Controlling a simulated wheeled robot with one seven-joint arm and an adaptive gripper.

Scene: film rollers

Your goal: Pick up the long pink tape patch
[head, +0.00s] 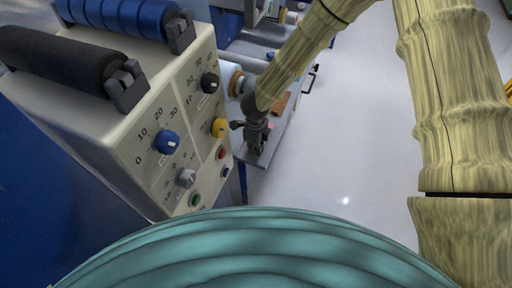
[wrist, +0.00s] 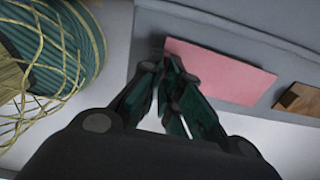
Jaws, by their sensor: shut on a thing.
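The long pink tape patch (wrist: 228,72) lies flat along the grey shelf edge in the wrist view. Only a small bit of pink shows beside my gripper in the head view. My gripper (wrist: 170,72) is at the patch's left end, with its fingertips together on that end. In the head view my gripper (head: 256,137) points down at the grey shelf, beside the control panel. The fingers hide a little of the patch's left end.
A brown wooden-looking piece (wrist: 299,101) lies just right of the patch. The cream control panel (head: 180,135) with knobs and buttons stands close to my gripper's left. Blue (head: 125,14) and black (head: 62,58) rollers sit above it. Open pale floor (head: 335,130) lies to the right.

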